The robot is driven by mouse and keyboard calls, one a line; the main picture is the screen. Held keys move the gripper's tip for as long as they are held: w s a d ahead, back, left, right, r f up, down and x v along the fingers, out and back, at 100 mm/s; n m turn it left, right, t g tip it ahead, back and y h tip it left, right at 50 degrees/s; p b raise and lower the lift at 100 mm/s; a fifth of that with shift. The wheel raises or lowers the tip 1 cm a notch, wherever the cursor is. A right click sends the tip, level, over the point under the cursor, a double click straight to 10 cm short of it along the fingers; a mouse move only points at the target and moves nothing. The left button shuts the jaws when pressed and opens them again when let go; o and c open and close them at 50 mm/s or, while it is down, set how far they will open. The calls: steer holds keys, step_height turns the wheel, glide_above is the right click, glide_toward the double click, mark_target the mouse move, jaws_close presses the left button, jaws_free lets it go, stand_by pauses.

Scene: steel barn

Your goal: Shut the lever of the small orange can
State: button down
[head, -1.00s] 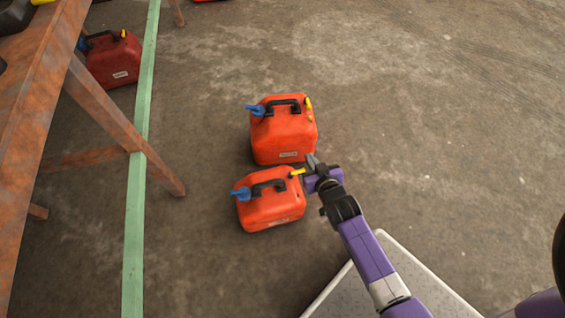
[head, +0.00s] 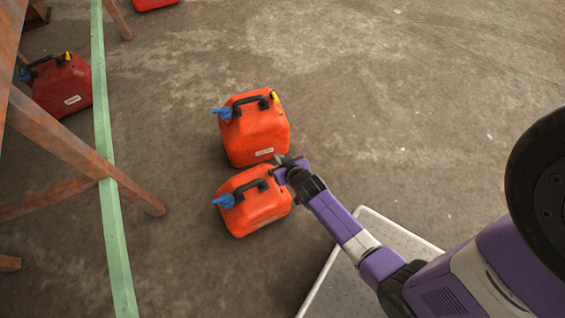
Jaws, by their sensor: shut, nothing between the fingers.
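The small orange can (head: 254,212) stands upright on the concrete floor, with a black handle on top and a blue fitting (head: 225,201) at its left end. My gripper (head: 281,163) is shut and empty at the can's upper right end, close against or just above it. The yellow lever at that end does not show; my gripper covers that spot. I cannot tell whether the gripper touches the lever or how the lever lies.
A larger orange can (head: 255,135) stands right behind the small one, close to my gripper, with its own yellow lever (head: 276,97).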

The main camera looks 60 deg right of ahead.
steer(key=f, duration=0.1)
steer(key=w+f+b, duration=0.1)
steer(key=f, duration=0.1)
steer(key=d+f+b, duration=0.1)
steer(key=shift+w+f, duration=0.3)
steer(key=shift+f, duration=0.05)
steer(key=shift+s+a+f+b, duration=0.3)
steer(key=shift+s, duration=0.2)
